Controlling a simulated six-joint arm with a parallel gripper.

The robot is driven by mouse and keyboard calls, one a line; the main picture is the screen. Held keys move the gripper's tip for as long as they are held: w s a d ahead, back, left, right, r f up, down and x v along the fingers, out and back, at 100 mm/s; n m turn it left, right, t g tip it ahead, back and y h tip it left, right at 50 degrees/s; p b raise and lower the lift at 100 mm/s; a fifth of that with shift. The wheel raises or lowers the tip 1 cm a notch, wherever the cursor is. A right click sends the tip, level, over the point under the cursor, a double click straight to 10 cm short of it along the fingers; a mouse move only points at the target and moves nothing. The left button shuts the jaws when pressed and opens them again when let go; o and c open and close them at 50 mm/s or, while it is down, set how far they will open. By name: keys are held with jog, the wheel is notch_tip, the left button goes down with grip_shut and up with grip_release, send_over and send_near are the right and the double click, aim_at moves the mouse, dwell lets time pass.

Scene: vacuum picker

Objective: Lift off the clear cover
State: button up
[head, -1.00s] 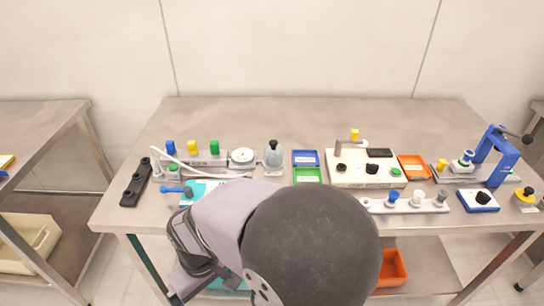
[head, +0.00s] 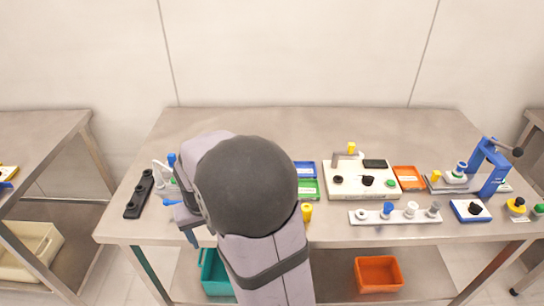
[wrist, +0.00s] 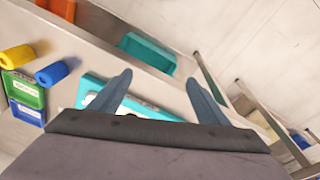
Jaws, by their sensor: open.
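I cannot make out the clear cover in either view now; my arm hides the left-middle of the table in the head view. My gripper (wrist: 158,80) is open, with its two blue-grey fingers apart and nothing between them. In the wrist view the fingers are over a teal-edged white panel (wrist: 92,104) near the table's front edge. In the head view a fingertip (head: 191,238) shows at the front edge, left of my arm.
Blue (head: 305,169) and green (head: 308,188) trays and a yellow cylinder (head: 306,211) stand right of my arm. A dark rack (head: 139,194) is at the left. A white instrument (head: 343,181) and peg rack (head: 375,217) stand farther right. The table's back is clear.

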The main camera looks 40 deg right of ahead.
jog(key=w+d+r+m+p, duration=0.1)
jog(key=w+d, duration=0.1)
jog(key=d, duration=0.2)
jog(key=w+d+r+m+h+p, duration=0.1)
jog(key=w+d+r+m, duration=0.1)
jog(key=d, duration=0.3)
jog(key=w+d+r+m+p, duration=0.1)
jog(key=w+d, duration=0.2)
jog(key=d, duration=0.2)
jog(key=shift+w+d+r+m+p, duration=0.15)
jog(key=shift+r+m+p, duration=0.1)
jog(key=shift+m+p, duration=0.05)
jog(key=d+m+p, duration=0.1)
jog(key=d, duration=0.3)
jog(key=w+d+r+m+h+p, duration=0.1)
jog(key=d, duration=0.4)
jog(key=d+m, duration=0.2)
jog(key=d, duration=0.3)
jog(key=shift+w+r+h+p, duration=0.25)
jog(key=shift+r+h+p, duration=0.1)
jog(key=shift+h+p, duration=0.05)
jog(key=shift+p+x, duration=0.5)
jog(key=shift+x, duration=0.6)
jog(key=shift+w, duration=0.1)
jog(key=p+x, duration=0.2)
jog(key=x, duration=0.1)
jog(key=shift+d+p, duration=0.3)
jog(key=shift+p, duration=0.05)
jog(key=shift+x, duration=0.95)
jog(key=c, duration=1.2)
